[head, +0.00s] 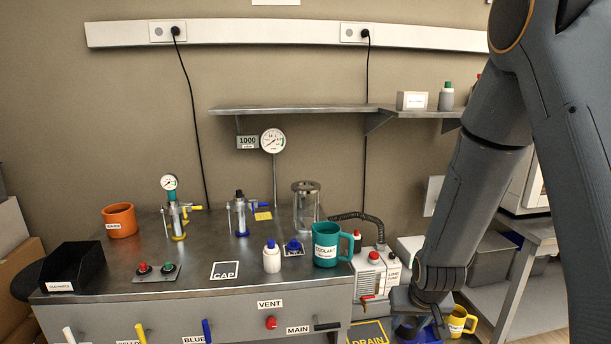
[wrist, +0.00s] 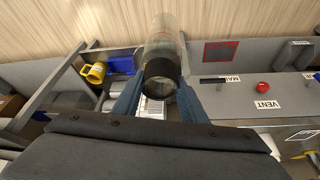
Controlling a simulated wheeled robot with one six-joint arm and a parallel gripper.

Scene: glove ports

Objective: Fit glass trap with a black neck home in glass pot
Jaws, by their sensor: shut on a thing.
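The glass trap (wrist: 165,45) is clear, with a black neck (wrist: 160,80). In the wrist view it lies between the blue fingers of my gripper (wrist: 158,90), which is shut on it, with the black neck towards the camera and the glass body pointing away. In the head view my gripper (head: 418,322) is low, beyond the bench's right end, and the trap cannot be made out. A clear glass vessel with a metal rim, which looks like the glass pot (head: 306,212), stands upright at the back right of the bench, well up and left of my gripper.
A teal mug (head: 328,246), a white bottle (head: 272,258) and a blue-knobbed piece (head: 293,247) stand in front of the pot. A white pump (head: 376,270) with a black hose is at the bench's right end. A yellow mug (head: 458,321) is close to my gripper. A shelf (head: 300,109) runs above.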

